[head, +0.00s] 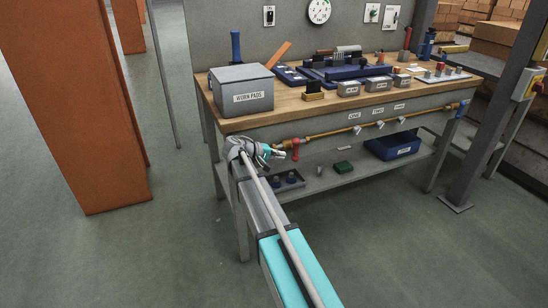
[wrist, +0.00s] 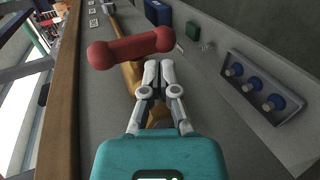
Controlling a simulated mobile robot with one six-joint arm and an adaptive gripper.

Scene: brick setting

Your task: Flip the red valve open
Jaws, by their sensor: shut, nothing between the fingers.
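The red valve handle (head: 296,149) sits on the brass pipe (head: 330,134) along the front of the workbench. In the head view it hangs downward, crosswise to the pipe. In the wrist view the red handle (wrist: 130,47) is a thick bar with rounded ends lying across the pipe. My gripper (head: 277,154) is just left of the handle at the pipe's left end. In the wrist view my gripper (wrist: 158,66) has its fingers together and empty, with the tips close below the handle's right half. I cannot tell whether they touch it.
The workbench (head: 317,104) carries a grey box labelled "WORN PADS" (head: 241,90), blue trays and small parts. Grey-handled valves (head: 379,124) sit further right on the pipe. The lower shelf (head: 330,175) holds a blue bin (head: 392,146) and a tray with blue knobs (wrist: 262,86).

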